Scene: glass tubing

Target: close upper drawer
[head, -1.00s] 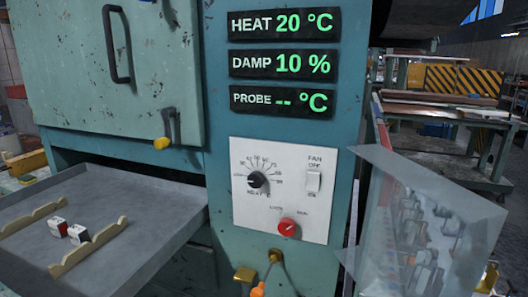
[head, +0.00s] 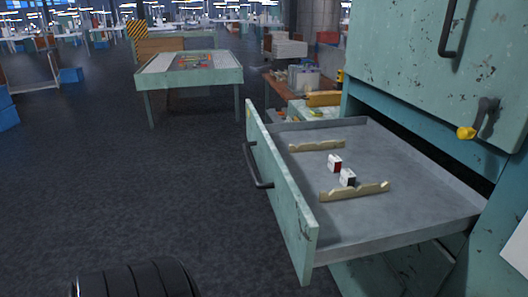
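The upper drawer (head: 420,212) is pulled far out of the teal cabinet (head: 400,85). Its pale green front panel (head: 285,190) faces left and carries a dark bar handle (head: 257,166). Inside the grey tray lie two notched wooden rails (head: 355,191) and two small blocks, one white and red (head: 334,163), one white and black (head: 348,177). Neither gripper shows in the head view, and nothing is seen touching the handle.
A cabinet door with a yellow-tipped latch (head: 467,132) is above the drawer. A green-framed table (head: 190,70) stands behind, left of a cluttered bench (head: 310,85). The dark floor (head: 120,190) left of the drawer is clear. A black ribbed part appears at the bottom left.

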